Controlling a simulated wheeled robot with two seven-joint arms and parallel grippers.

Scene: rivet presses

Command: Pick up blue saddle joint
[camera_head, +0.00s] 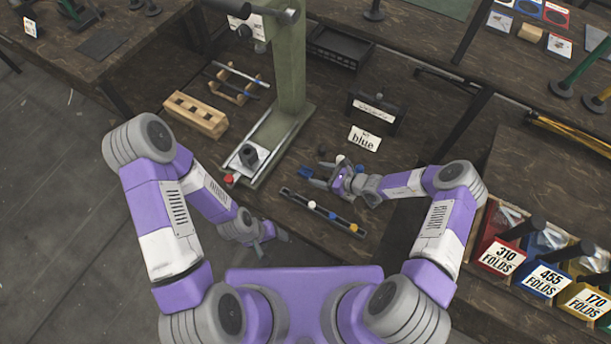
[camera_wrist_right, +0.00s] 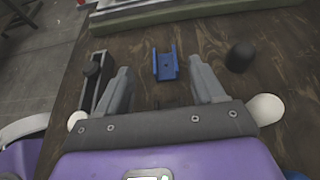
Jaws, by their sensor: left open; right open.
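The blue saddle joint (camera_head: 305,172) lies on the dark wooden bench, just left of my right gripper in the head view. In the right wrist view the blue saddle joint (camera_wrist_right: 166,66) is a small U-shaped channel, ahead of and roughly between the fingertips. My right gripper (camera_head: 320,175) is open and empty, its fingers pointing at the joint; the fingers also show in the right wrist view (camera_wrist_right: 158,78). My left gripper (camera_head: 279,237) is open and empty near the bench's front edge, well away from the joint.
A narrow black rack (camera_head: 322,212) with coloured knobs lies in front of the right gripper. A green press (camera_head: 290,70) stands behind left. A black knob (camera_wrist_right: 240,56) and a white ball (camera_wrist_right: 267,108) lie on the right in the wrist view.

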